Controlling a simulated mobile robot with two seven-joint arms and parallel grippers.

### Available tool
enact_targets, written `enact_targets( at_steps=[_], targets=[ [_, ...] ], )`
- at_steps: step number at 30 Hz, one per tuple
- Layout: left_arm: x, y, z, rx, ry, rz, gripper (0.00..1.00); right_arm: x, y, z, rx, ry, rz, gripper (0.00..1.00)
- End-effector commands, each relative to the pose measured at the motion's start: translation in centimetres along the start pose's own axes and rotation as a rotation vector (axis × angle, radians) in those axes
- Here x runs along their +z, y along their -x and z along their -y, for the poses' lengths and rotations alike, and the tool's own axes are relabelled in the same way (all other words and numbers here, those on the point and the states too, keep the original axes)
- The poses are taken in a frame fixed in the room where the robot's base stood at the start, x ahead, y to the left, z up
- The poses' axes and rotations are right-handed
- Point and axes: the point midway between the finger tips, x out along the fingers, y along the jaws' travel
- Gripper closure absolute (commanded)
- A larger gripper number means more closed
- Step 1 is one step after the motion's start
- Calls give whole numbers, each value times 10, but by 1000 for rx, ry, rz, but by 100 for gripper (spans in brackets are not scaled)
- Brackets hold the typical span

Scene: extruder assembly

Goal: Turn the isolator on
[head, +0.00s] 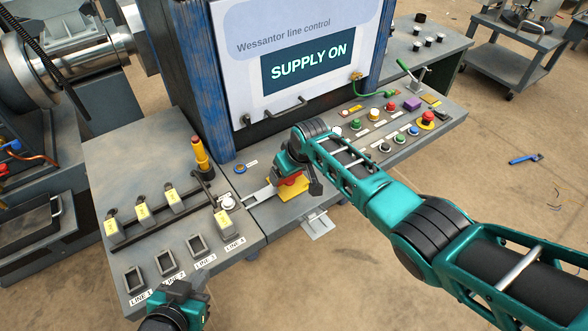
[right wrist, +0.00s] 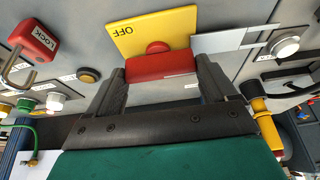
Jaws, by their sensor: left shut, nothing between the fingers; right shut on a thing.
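The isolator has a red handle (right wrist: 160,66) on a yellow plate (right wrist: 152,30) marked OFF, which reads upside down in the right wrist view. My right gripper (right wrist: 160,72) is shut on the red handle, one dark finger at each end. In the head view my right gripper (head: 290,168) reaches down over the isolator from the right and hides part of the handle; the yellow plate (head: 293,196) shows below it. My left gripper (head: 176,306) is shut and empty at the bottom edge, in front of the line sockets. The screen (head: 308,60) reads SUPPLY ON.
A red padlock (right wrist: 34,36) marked LOCK lies beside the isolator in the right wrist view. A yellow-and-red post (head: 201,155) stands left of it. Yellow-tagged connectors (head: 143,213) sit left, coloured push buttons (head: 373,114) right.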

Motion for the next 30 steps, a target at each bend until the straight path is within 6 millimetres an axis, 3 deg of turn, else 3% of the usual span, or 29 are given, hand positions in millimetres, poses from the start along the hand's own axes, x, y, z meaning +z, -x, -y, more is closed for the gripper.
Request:
enact_targets(
  at_steps=[11,12,15,24,30],
  targets=[
    [-3,-1,0,0,-1,-5,100,0,0,-1,4,-5,-1,70],
    [-3,-1,0,0,-1,-5,100,0,0,-1,4,-5,-1,11],
    [-2,-1,0,0,-1,-5,100,0,0,-1,3,-5,-1,2],
    [-4,0,0,-1,-1,-5,100,-1,2,0,2,-4,-1,0],
    [-14,7,1,-1,-1,-4,100,-2,21,0,1,-5,-2,0]
  ],
)
